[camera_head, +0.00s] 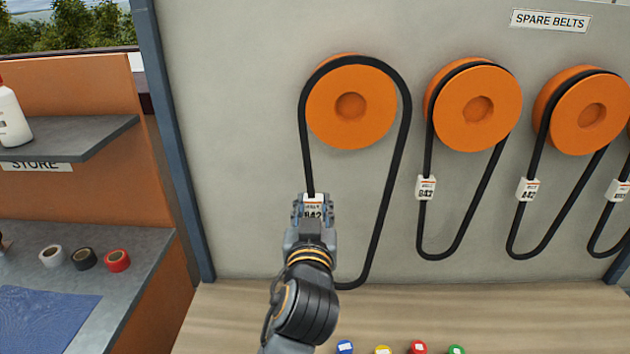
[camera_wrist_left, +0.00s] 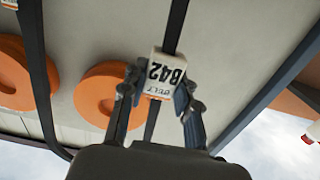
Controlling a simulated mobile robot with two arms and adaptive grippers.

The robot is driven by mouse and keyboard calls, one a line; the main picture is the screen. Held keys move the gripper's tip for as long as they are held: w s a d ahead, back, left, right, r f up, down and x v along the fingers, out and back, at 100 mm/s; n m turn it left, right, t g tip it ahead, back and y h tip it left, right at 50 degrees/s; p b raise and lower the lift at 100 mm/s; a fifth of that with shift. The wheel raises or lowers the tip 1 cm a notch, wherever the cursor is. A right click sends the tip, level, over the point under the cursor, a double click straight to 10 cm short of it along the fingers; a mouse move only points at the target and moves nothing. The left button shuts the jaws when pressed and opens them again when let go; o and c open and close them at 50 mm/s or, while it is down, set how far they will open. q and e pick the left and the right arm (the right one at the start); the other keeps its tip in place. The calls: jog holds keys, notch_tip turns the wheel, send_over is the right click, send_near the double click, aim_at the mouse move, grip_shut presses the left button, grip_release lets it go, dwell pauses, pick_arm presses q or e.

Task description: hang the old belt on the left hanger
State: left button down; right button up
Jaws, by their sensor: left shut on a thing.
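A black belt (camera_head: 404,130) loops over the leftmost orange round hanger (camera_head: 350,106) on the grey wall and hangs down below it. My left gripper (camera_head: 313,210) is at the belt's left strand, below the hanger, shut on the white belt tag. The bottom left of the loop is hidden behind my left gripper and arm. My right gripper is not in view.
More orange hangers (camera_head: 477,108) with tagged black belts line the wall to the right, under a "SPARE BELTS" sign (camera_head: 550,20). A wooden surface (camera_head: 230,315) with coloured round items lies below. At left, a grey counter (camera_head: 135,285) holds tape rolls and a blue mat.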

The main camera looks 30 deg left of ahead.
pick_arm(q)
jog(key=shift+w+r, duration=0.1)
jog(key=shift+r, duration=0.1)
jog(key=shift+w+a+r, duration=0.1)
jog(key=shift+w+r, duration=0.15)
jog(key=shift+r, duration=0.05)
jog(key=shift+f+x, duration=0.25)
jog(key=shift+x, duration=0.9)
jog(key=x, duration=0.3)
jog(key=shift+w+a+f+b, duration=0.15)
jog(key=shift+w+b, duration=0.05)
jog(key=shift+b, duration=0.1)
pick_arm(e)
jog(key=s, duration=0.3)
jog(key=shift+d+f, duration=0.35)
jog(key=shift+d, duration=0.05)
pick_arm(q)
jog(key=shift+s, duration=0.1)
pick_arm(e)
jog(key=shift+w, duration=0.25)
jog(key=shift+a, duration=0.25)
